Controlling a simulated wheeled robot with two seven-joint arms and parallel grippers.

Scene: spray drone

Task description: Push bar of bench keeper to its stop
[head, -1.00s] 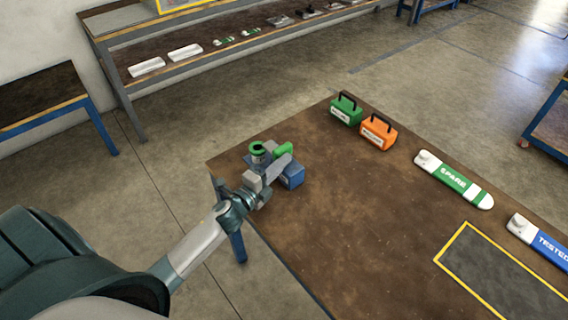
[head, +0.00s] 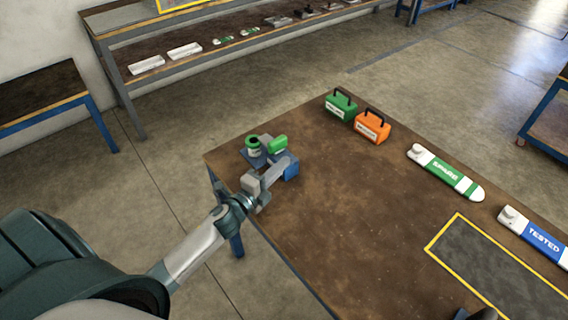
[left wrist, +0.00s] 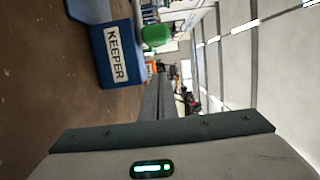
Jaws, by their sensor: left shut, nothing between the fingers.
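The bench keeper stands at the near left corner of the brown bench. It has a blue block (head: 291,168), a green bar end (head: 278,145) and a green ring-topped holder (head: 253,146). My left gripper (head: 286,162) is shut and empty, its fingertips close beside the blue block and just on the near side of the green bar. I cannot tell whether they touch. In the left wrist view the shut fingers (left wrist: 155,97) point past the blue block labelled KEEPER (left wrist: 115,55), with the green bar end (left wrist: 156,35) beyond their tips. My right gripper is not identifiable.
A green case (head: 341,104) and an orange case (head: 372,126) stand along the far edge. A green-and-white SPARE piece (head: 446,172), a blue TESTED piece (head: 537,237) and a yellow-edged mat (head: 500,270) lie to the right. The bench middle is clear. Something dark shows at the bottom edge.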

